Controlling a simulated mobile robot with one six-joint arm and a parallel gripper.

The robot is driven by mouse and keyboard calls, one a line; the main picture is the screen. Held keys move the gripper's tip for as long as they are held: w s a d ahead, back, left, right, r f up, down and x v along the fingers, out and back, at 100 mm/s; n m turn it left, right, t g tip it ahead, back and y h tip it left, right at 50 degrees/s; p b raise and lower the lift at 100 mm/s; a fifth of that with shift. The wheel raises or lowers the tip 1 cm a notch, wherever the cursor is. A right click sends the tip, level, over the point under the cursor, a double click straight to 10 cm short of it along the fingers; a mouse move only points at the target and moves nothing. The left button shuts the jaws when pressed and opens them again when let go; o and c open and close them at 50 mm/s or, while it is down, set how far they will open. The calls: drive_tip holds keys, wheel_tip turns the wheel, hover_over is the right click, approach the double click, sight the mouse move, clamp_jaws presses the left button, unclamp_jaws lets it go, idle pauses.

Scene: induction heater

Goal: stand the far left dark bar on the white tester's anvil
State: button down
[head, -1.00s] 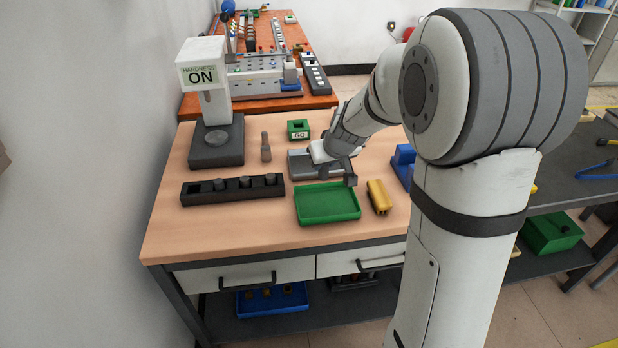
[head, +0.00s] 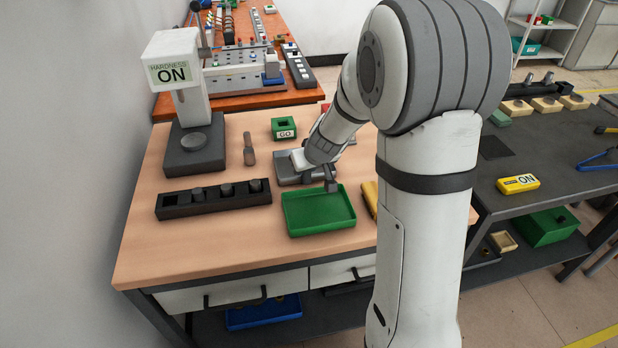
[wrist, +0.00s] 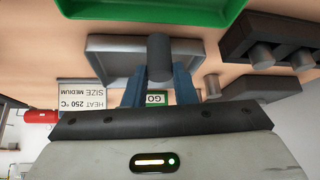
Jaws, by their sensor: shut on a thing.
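My gripper (head: 327,172) is over the grey tray (head: 287,180), with its blue fingers shut on a dark grey cylindrical bar (wrist: 159,55), seen in the wrist view. In the head view the bar (head: 331,186) shows only as a small dark piece below the gripper. The white tester (head: 178,62), reading HARDNESS ON, stands at the back left; its round anvil (head: 195,142) is bare. The black rack (head: 214,207) lies in front of it, with several dark bars upright. Its leftmost slot (head: 171,200) looks empty.
A green tray (head: 318,211) lies in front of the grey tray. A green GO block (head: 284,128) is behind it. A slim brownish tool (head: 249,149) stands between tester and grey tray. The yellow block (head: 370,195) is partly hidden by my arm.

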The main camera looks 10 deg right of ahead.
drive_tip(key=shift+f+b, duration=0.4)
drive_tip(key=shift+f, duration=0.85)
drive_tip(key=shift+f+b, duration=0.25)
drive_tip(key=shift+b, duration=0.05)
drive_tip(key=c, duration=1.2)
unclamp_jaws()
drive_tip(key=shift+r, duration=0.1)
